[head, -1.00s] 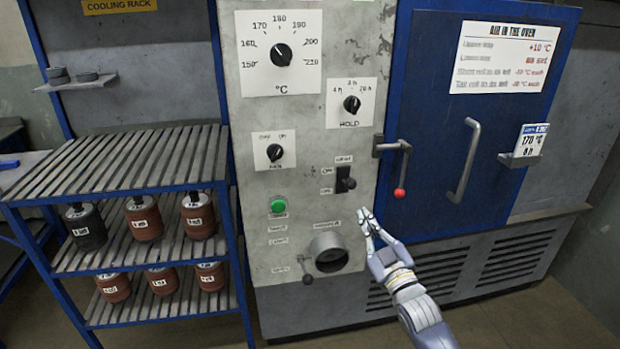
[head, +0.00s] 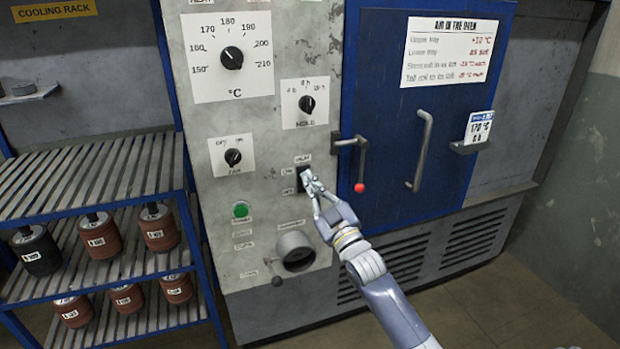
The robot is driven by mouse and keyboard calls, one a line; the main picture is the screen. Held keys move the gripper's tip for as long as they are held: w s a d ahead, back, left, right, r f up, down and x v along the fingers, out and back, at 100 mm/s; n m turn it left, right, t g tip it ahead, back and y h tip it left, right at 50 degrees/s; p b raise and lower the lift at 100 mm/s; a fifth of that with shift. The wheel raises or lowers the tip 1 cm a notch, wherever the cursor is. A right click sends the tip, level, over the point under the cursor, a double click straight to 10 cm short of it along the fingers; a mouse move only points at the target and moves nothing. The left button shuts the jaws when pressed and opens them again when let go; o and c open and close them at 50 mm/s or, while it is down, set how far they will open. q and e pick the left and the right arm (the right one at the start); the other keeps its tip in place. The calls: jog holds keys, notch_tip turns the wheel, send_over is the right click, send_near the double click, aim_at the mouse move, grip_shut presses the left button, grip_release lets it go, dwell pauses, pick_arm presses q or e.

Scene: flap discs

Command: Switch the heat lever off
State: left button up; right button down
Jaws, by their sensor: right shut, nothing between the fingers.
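The heat lever (head: 302,177) is a small dark switch on the grey control panel (head: 270,125), between two small labels on its left and one above it. My right gripper (head: 309,183) is at the lever, shut and with nothing between its fingers. Its fingertips overlap the lever's right side and hide part of it, so I cannot tell which way the lever points or whether they touch. My left gripper is not in view.
A door handle with a red knob (head: 360,187) stands out just right of the gripper. A green button (head: 240,210) and a round port (head: 296,250) lie below. The fan dial (head: 233,157) is to the left.

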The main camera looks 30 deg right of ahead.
jog(key=x, duration=0.5)
jog(key=f, duration=0.1)
jog(key=d+f, duration=0.1)
jog(key=d+f+p, duration=0.1)
jog(key=shift+s+f, duration=0.2)
jog(key=shift+f, duration=0.15)
jog(key=shift+s+f+t+b, duration=0.1)
jog(key=shift+f+t+b, duration=0.2)
jog(key=shift+b, duration=0.55)
jog(key=shift+s+a+f+t+b, duration=0.1)
jog(key=shift+f+t+b, duration=0.15)
jog(key=shift+b, duration=0.8)
